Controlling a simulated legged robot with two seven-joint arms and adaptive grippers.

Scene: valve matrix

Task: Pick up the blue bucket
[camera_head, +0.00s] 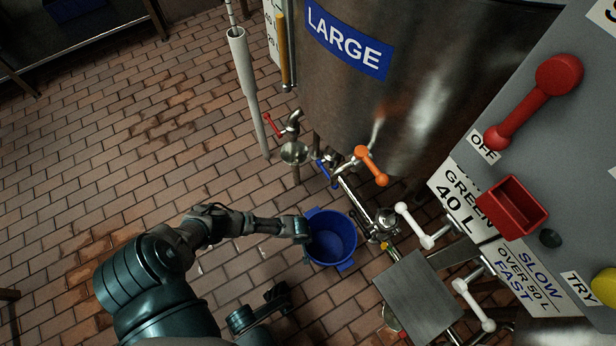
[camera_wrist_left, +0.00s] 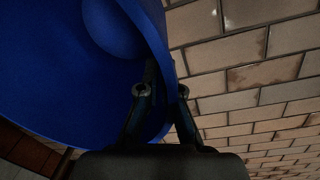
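The blue bucket (camera_head: 332,240) stands upright on the brick floor, below the taps of the large tank. Its inside looks empty. My left gripper (camera_head: 303,230) reaches it from the left and is at its left rim. In the left wrist view the bucket (camera_wrist_left: 70,85) fills the upper left. The two fingers of my left gripper (camera_wrist_left: 163,95) straddle its wall, one inside and one outside, and look closed on it. A dark part of mine (camera_head: 275,297) at the bottom of the head view may be my right gripper; its fingers are not clear.
The steel tank (camera_head: 420,70) labelled LARGE stands behind the bucket, with an orange-handled valve (camera_head: 371,166) and pipes close by. A grey metal plate (camera_head: 418,296) and a control panel (camera_head: 560,130) are at the right. The brick floor (camera_head: 150,130) at the left is clear.

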